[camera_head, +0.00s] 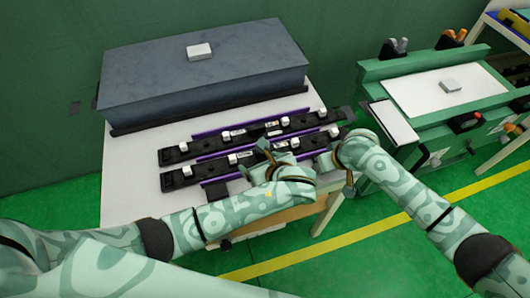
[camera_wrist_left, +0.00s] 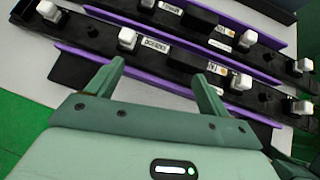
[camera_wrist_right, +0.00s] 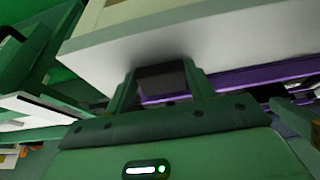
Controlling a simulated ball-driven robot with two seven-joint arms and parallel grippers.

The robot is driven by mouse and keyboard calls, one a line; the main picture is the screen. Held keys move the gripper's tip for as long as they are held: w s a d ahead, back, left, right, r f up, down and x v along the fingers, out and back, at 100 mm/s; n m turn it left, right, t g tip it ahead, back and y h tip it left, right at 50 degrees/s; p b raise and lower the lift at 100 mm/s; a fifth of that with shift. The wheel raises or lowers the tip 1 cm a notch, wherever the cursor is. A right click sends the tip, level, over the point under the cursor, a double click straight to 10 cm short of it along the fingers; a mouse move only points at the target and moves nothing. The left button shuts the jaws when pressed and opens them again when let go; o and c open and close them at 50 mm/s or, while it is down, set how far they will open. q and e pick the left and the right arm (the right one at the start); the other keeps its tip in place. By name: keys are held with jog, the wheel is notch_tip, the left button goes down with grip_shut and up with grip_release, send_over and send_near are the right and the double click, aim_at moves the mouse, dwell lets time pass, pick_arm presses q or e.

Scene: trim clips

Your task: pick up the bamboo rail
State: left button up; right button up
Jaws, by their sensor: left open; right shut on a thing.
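Two long black rails with white clips lie side by side on the white table, the back rail (camera_head: 188,151) and the front rail (camera_head: 182,178), each with purple strips along it. Neither looks like bamboo. My left gripper (camera_head: 252,160) is open and empty at the front rail; in the left wrist view its spread fingers (camera_wrist_left: 160,85) point at that rail's near purple strip (camera_wrist_left: 150,80). My right gripper (camera_head: 342,172) is at the table's right front edge, shut on a dark block (camera_wrist_right: 162,78). I cannot tell whether this block belongs to a rail.
A large grey box (camera_head: 205,78) with a small white block (camera_head: 199,51) fills the table's back. A green workbench (camera_head: 435,70) stands to the right. Green floor is free in front.

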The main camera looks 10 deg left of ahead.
pick_arm(q)
jog(key=s+d+t, duration=0.1)
jog(key=d, duration=0.1)
jog(key=s+d+r+m+t, duration=0.1)
jog(key=s, duration=0.1)
jog(key=s+d+t, duration=0.1)
jog(key=d, duration=0.1)
jog(key=shift+s+d+r+m+t, duration=0.15)
jog(key=shift+s+d+m+t, duration=0.15)
jog(key=shift+d+t, duration=0.1)
jog(key=shift+r, duration=0.1)
jog(key=shift+t, duration=0.3)
jog(key=x, duration=1.1)
jog(key=shift+w, duration=0.35)
jog(key=c, duration=1.3)
pick_arm(e)
jog(key=o, duration=1.2)
pick_arm(q)
notch_tip(320, 180, up, 10)
jog(key=shift+f, duration=0.1)
